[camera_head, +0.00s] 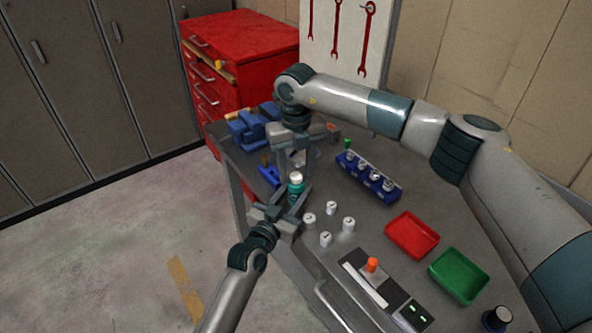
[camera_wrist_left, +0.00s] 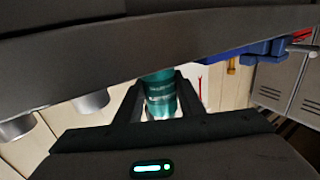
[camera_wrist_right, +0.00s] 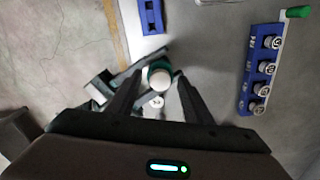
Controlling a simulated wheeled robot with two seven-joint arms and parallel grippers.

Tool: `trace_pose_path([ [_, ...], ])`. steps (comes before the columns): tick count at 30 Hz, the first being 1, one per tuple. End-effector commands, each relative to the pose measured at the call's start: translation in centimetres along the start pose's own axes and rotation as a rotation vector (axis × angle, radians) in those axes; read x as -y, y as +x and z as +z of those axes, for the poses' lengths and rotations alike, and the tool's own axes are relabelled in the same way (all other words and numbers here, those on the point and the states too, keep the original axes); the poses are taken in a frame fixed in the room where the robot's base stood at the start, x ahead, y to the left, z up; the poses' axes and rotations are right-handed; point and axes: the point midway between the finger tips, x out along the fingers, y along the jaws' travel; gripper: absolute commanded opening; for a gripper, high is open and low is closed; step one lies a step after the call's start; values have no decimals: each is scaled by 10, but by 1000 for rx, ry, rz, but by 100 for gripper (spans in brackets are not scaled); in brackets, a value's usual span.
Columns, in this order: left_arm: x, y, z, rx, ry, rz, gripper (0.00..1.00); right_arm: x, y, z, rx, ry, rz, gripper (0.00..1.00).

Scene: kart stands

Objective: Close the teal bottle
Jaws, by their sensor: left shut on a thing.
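The teal bottle (camera_head: 295,191) stands about upright above the near-left edge of the table, with a white top (camera_head: 296,177). My left gripper (camera_head: 293,200) is shut on the bottle's body, which shows between its fingers in the left wrist view (camera_wrist_left: 160,95). My right gripper (camera_head: 296,168) points down from above, its fingers apart around the bottle's top. In the right wrist view the round white top (camera_wrist_right: 160,79) lies between the open fingertips, ringed by teal. I cannot tell whether the white top is a cap fully seated.
Several white caps (camera_head: 348,224) stand on the table right of the bottle. A blue rack (camera_head: 352,178) with small bottles is behind them. A red tray (camera_head: 432,240), a green tray (camera_head: 481,284) and an orange-knobbed control (camera_head: 371,265) lie nearer right. A blue vise (camera_head: 248,130) is at the far left.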

Motion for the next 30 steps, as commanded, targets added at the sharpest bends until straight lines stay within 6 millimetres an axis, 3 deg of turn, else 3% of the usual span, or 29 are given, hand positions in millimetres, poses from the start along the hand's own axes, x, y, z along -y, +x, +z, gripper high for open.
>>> trace_pose_path([
  [8,0,0,0,1,0,0,0,0,-4,0,1,-1,0,46],
  [13,0,0,0,1,0,0,0,0,-17,1,2,-1,0,46],
  [30,0,0,0,1,0,0,0,0,-107,1,1,-1,0,46],
])
